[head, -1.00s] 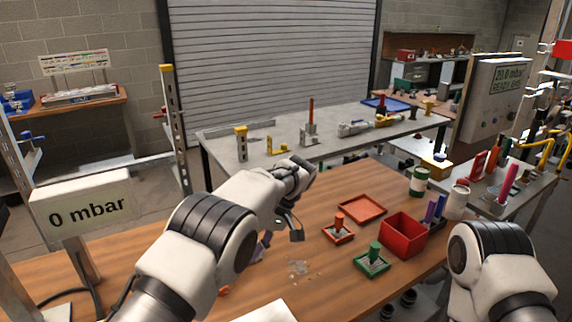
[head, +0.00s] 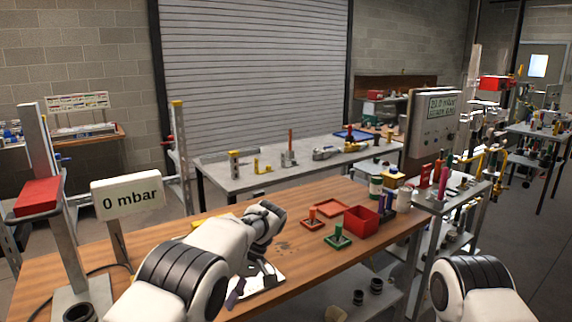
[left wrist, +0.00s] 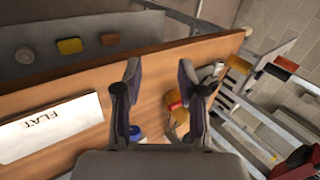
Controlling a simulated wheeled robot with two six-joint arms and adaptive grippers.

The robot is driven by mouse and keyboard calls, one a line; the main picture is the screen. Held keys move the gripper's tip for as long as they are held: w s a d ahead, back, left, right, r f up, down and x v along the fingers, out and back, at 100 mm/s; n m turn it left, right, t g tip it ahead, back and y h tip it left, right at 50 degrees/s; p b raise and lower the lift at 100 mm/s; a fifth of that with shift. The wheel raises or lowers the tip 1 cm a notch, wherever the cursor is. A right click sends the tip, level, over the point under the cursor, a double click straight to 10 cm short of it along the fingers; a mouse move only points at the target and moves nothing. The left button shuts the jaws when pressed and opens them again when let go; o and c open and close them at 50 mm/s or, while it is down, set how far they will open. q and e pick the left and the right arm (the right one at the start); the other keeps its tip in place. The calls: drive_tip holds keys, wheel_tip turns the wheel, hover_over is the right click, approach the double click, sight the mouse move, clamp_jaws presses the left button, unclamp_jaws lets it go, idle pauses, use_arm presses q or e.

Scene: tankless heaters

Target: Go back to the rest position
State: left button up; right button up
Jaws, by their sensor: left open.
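My left arm reaches in from the left in the head view, over the near edge of the wooden table (head: 130,252). My left gripper (head: 252,282) is low over the white sheet and partly hidden by its own wrist. In the left wrist view the two fingers of my left gripper (left wrist: 160,95) stand wide apart with nothing between them but table and things beyond. My right arm shows at the lower right of the head view, but its gripper is out of the frame.
A red box (head: 361,220) and a green-based stamp-like piece (head: 338,238) stand on the table's right part. A "0 mbar" display (head: 127,194) rises at the left. A white plate marked FLAT (left wrist: 45,127) lies in the left wrist view. The floor at right (head: 520,230) is clear.

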use_arm(q)
drive_tip(key=s+a+f+g+h, duration=0.1)
drive_tip(key=s+a+f+g, duration=0.1)
drive_tip(key=s+a+f, duration=0.35)
drive_tip(key=s+a+f+g+h, duration=0.1)
drive_tip(key=s+a+f, duration=0.1)
drive_tip(key=s+f, duration=0.55)
drive_tip(key=s+a+f+g+h, duration=0.15)
drive_tip(key=s+a+f, duration=0.25)
drive_tip(key=f, duration=0.5)
drive_tip(key=s+f+m+t+h, duration=0.1)
drive_tip(key=s+f+m+t, duration=0.15)
drive_tip(key=s, duration=0.85)
drive_tip(key=s+f+m+t+h, duration=0.15)
drive_tip(key=s+f, duration=0.25)
drive_tip(key=s, duration=0.7)
drive_tip(key=w+m+t, duration=0.1)
drive_tip(key=w+t, duration=0.1)
drive_tip(key=w+r+m+t, duration=0.1)
drive_tip(key=w+t, duration=0.1)
drive_tip(key=shift+m+t, duration=0.35)
drive_tip(key=shift+m, duration=0.05)
use_arm(e)
drive_tip(key=shift+w+f, duration=0.2)
drive_tip(key=shift+w, duration=0.6)
